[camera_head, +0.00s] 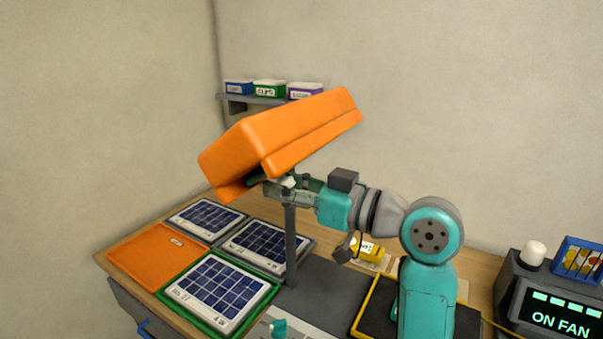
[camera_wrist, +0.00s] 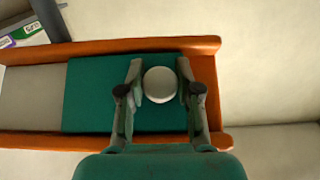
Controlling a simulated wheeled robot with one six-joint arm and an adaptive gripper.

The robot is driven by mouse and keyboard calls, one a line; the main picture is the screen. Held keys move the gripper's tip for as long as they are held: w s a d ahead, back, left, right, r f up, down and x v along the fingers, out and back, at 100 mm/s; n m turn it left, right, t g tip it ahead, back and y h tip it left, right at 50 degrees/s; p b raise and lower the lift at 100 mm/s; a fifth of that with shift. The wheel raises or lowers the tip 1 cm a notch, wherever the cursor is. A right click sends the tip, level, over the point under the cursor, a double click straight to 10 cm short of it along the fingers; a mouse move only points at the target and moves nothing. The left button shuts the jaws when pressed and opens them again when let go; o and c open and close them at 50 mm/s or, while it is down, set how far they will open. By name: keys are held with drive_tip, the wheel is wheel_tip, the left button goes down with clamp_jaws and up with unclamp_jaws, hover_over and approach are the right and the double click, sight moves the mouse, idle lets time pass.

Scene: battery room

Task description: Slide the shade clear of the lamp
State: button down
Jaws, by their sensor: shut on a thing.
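A large orange lamp housing (camera_head: 285,130) sits tilted on top of a grey post (camera_head: 291,245). The wrist view looks at its underside, with orange rails (camera_wrist: 100,47) along both long sides. A flat teal plate, seemingly the shade (camera_wrist: 95,95), lies between the rails toward the right end. A pale grey face (camera_wrist: 32,92) shows to its left. A round white knob (camera_wrist: 160,84) stands on the plate. My gripper (camera_wrist: 160,68) is shut on the knob, one finger on each side. In the head view my gripper (camera_head: 285,183) is under the housing, its fingertips partly hidden.
Solar panels (camera_head: 222,290) and an orange square (camera_head: 158,256) lie on the wooden bench below. Colored boxes (camera_head: 269,88) stand on a wall shelf. A yellow cylinder (camera_head: 367,250) lies behind my arm. A display reading "ON FAN" (camera_head: 560,315) stands at the right.

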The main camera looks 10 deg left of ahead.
drive_tip(key=shift+s+a, duration=0.25)
drive_tip(key=shift+s, duration=0.45)
drive_tip(key=shift+s+a, duration=0.25)
drive_tip(key=shift+s, duration=0.4)
drive_tip(key=shift+s+a, duration=0.25)
drive_tip(key=shift+s, duration=0.45)
drive_tip(key=c, duration=0.8)
unclamp_jaws()
drive_tip(key=shift+s, duration=0.15)
drive_tip(key=shift+d, duration=0.15)
drive_tip(key=v, duration=1.1)
drive_tip(key=shift+d, duration=0.35)
drive_tip(key=shift+s, duration=0.1)
